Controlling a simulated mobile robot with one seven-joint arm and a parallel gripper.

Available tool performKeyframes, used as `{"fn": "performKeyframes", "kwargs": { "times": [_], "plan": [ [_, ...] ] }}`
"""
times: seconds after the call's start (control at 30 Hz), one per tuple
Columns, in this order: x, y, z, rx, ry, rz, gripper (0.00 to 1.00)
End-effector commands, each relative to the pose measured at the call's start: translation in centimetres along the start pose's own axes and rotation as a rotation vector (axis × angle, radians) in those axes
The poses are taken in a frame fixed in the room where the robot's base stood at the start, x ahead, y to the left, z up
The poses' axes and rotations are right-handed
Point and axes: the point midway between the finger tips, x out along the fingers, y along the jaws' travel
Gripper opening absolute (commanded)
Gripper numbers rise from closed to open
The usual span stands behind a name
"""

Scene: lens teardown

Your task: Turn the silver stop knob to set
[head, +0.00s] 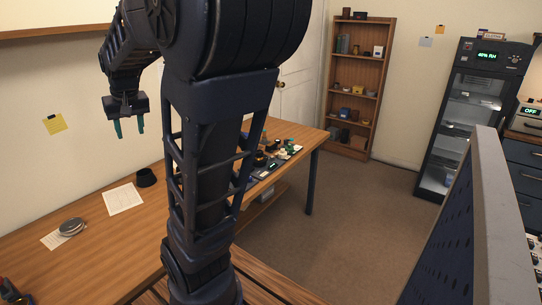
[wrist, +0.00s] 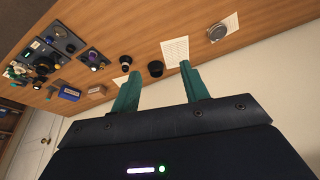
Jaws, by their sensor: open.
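My gripper (head: 129,128) has two teal fingers. It is open and empty, pointing down above the back of the wooden table. The wrist view also shows my gripper (wrist: 159,76), its fingers apart with nothing between them. I cannot pick out the silver stop knob for sure. A silver round piece (head: 71,227) lies on a paper sheet at the table's left, apart from my gripper. It also shows in the wrist view (wrist: 217,32) at the top right. Any setting marks are too small to read.
The wooden table (head: 95,262) also bears a black cup-like piece (head: 146,177) and a white sheet (head: 123,199). Small dark devices and parts (head: 265,160) crowd its far right end, partly behind my arm. A grey panel (head: 470,220) stands at the right. Carpet between is clear.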

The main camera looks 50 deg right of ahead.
Motion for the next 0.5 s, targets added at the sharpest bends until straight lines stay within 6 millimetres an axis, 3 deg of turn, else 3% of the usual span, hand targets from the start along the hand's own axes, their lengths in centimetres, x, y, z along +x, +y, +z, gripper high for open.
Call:
{"fn": "performKeyframes", "kwargs": {
  "times": [0.2, 0.5],
  "plan": [
    [1.4, 4.6, -6.1, 0.128, -0.036, 0.021, 0.45],
    [4.4, 12.8, -12.9, 0.296, -0.076, 0.052, 0.45]
  ]
}}
